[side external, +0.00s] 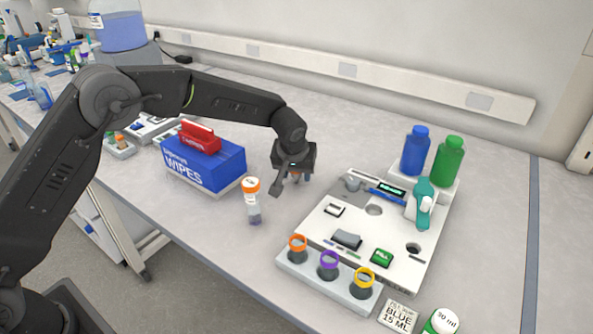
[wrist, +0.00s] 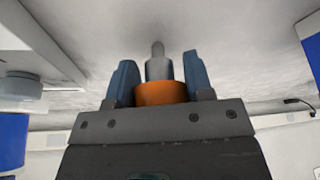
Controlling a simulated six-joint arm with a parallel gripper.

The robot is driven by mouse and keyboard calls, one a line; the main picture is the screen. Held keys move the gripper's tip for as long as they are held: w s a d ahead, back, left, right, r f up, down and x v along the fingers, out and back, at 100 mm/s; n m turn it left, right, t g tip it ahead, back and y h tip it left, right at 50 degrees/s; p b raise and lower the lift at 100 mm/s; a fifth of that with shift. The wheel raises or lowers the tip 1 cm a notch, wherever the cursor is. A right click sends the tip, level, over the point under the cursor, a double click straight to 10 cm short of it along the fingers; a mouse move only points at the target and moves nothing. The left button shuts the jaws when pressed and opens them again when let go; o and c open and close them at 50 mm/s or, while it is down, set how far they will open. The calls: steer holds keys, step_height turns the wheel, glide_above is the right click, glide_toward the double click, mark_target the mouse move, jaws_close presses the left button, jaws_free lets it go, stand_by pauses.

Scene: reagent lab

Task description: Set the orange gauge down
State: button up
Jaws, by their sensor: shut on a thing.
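The orange gauge (wrist: 161,93) shows in the wrist view as an orange collar with a grey stepped pin pointing away from my gripper. My gripper (wrist: 161,80) is shut on it, with a blue-grey finger on each side. In the side view my gripper (side external: 292,182) points down, low over the bench between the blue wipes box and the white station board.
An orange-capped vial (side external: 252,203) stands just left of my gripper. The wipes box (side external: 205,166) with a red item on top is further left. The white board (side external: 320,226) with several fixtures lies to the right. Blue (side external: 415,152) and green bottles (side external: 448,163) stand behind it.

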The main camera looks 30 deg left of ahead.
steer(key=shift+f, duration=0.2)
steer(key=o, duration=0.9)
steer(key=shift+r, duration=0.1)
